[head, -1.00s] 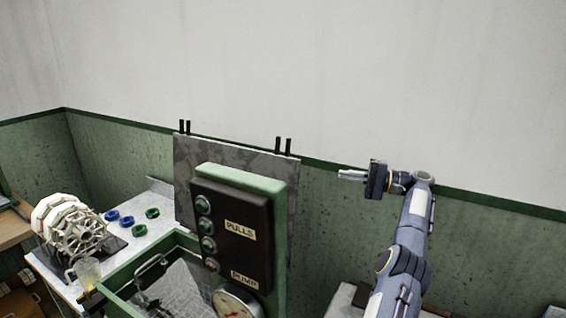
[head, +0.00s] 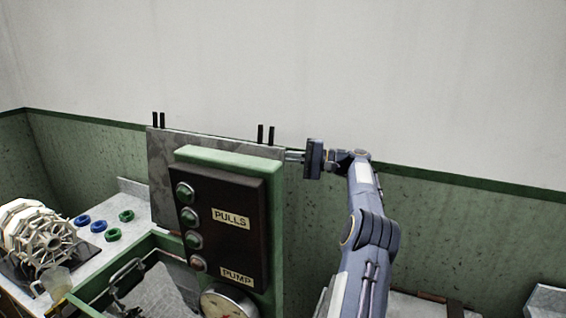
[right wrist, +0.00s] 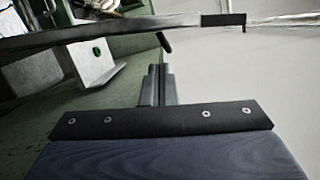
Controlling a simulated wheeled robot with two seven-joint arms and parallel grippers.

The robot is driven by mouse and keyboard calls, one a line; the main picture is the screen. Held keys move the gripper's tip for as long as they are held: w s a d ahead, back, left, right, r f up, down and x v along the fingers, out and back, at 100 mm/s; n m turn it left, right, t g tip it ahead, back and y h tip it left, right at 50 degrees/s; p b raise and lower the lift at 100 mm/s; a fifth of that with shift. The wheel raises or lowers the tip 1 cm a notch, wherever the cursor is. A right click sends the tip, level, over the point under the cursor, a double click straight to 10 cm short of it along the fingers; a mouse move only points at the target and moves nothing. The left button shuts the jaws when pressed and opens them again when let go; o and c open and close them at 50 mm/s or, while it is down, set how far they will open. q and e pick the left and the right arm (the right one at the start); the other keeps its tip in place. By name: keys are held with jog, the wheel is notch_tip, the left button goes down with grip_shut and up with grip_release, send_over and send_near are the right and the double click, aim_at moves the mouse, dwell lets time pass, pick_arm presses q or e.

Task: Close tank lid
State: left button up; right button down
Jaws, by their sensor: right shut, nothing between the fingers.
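The tank lid (head: 160,165) is a grey mottled plate standing upright behind the control panel, with black prongs along its top edge. My right gripper (head: 293,156) is shut and empty at the lid's upper right edge; the head view does not show clearly whether it touches. In the right wrist view the shut fingers (right wrist: 157,85) point toward the lid (right wrist: 110,32), seen edge-on as a thin bar beyond them, with a gap showing. The green tank (head: 85,300) is open at the lower left, its inside partly visible. My left gripper is not in view.
The control panel (head: 225,220) with several round buttons stands in front of the lid and hides part of it. A gauge (head: 228,302) sits below. A white reel (head: 38,235) and blue and green rings (head: 98,226) lie on the left counter.

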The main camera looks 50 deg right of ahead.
jog(key=shift+s+a+r, duration=0.1)
jog(key=shift+s+a, duration=0.1)
jog(key=shift+a, duration=0.45)
jog(key=shift+s+a+r, duration=0.1)
jog(key=shift+s+a, duration=0.1)
jog(key=shift+a, duration=0.4)
